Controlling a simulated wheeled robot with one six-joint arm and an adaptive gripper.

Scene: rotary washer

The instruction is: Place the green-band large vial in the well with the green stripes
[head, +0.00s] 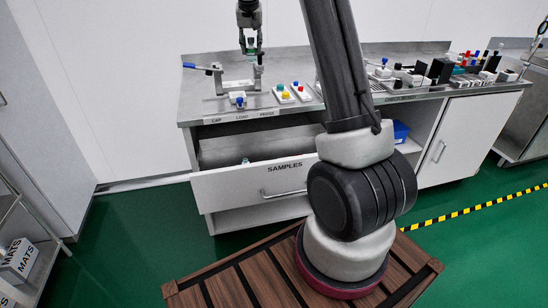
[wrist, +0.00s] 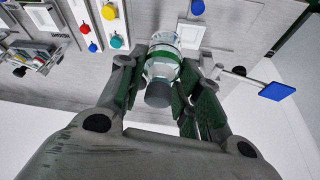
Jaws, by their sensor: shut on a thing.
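My gripper (head: 250,48) is above the counter's left part, over a grey frame with a blue-ended lever (head: 237,85). In the wrist view its fingers (wrist: 160,85) are shut on the large vial (wrist: 162,66), a clear vial with a green band and a dark grey end facing the camera. The vial is held up, apart from the counter. In the head view it is small and mostly hidden by the fingers. The blue lever end also shows in the wrist view (wrist: 277,91). I cannot make out a well with green stripes in either view.
White panels with coloured knobs (head: 290,93) stand right of the frame, and a small blue-topped block (head: 238,100) is at its front. The SAMPLES drawer (head: 255,184) below is pulled open. Mixed equipment (head: 440,72) crowds the counter's right part.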

